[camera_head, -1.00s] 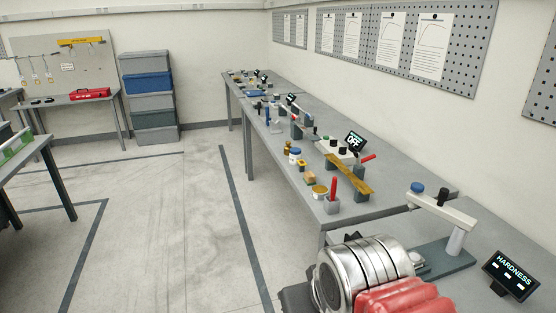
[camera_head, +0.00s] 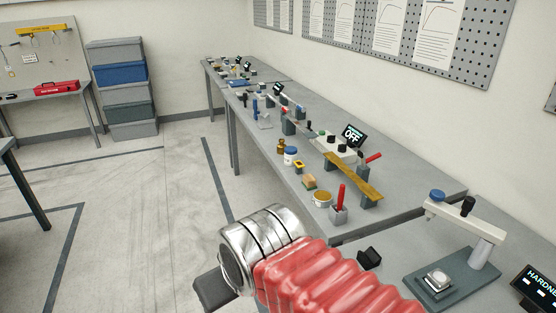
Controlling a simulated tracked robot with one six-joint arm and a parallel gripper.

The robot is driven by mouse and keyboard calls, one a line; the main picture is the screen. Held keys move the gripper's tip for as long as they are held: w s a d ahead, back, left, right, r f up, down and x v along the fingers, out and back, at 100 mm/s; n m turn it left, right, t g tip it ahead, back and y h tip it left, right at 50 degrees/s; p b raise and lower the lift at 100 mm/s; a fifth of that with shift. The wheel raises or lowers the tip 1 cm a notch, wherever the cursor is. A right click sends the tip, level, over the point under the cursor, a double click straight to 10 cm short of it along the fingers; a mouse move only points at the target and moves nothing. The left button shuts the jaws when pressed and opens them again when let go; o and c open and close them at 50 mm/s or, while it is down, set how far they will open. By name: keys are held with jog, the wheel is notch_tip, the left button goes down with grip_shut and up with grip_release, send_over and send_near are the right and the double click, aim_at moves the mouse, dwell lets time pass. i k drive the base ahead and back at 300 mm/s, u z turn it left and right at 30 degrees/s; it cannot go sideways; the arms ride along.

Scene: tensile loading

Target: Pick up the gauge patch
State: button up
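I cannot pick out the gauge patch for sure. A small yellow and black piece (camera_head: 298,167) lies on the long grey bench (camera_head: 290,190), too small to identify. Near it are a tan block (camera_head: 309,181) and a round tub with a yellowish top (camera_head: 322,198). A brass-coloured strip (camera_head: 353,176) spans dark supports to their right, in front of a box with a display reading OFF (camera_head: 352,133). My arm, a silver cylinder and red ribbed sleeve, fills the lower middle. My gripper's fingers do not show.
A red-handled tool stands upright in a grey holder (camera_head: 338,215) at the bench's near edge. A hardness tester (camera_head: 465,222) with a dark base stands at the right. A small black block (camera_head: 370,258) is close to my arm. The floor (camera_head: 120,220) left of the bench is clear.

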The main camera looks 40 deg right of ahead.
aim_at(298, 163)
jog(key=u, duration=0.05)
jog(key=i, duration=1.5)
jog(key=z, duration=0.6)
jog(key=i, duration=0.6)
jog(key=z, duration=0.8)
jog(key=i, duration=0.5)
jog(key=z, duration=0.4)
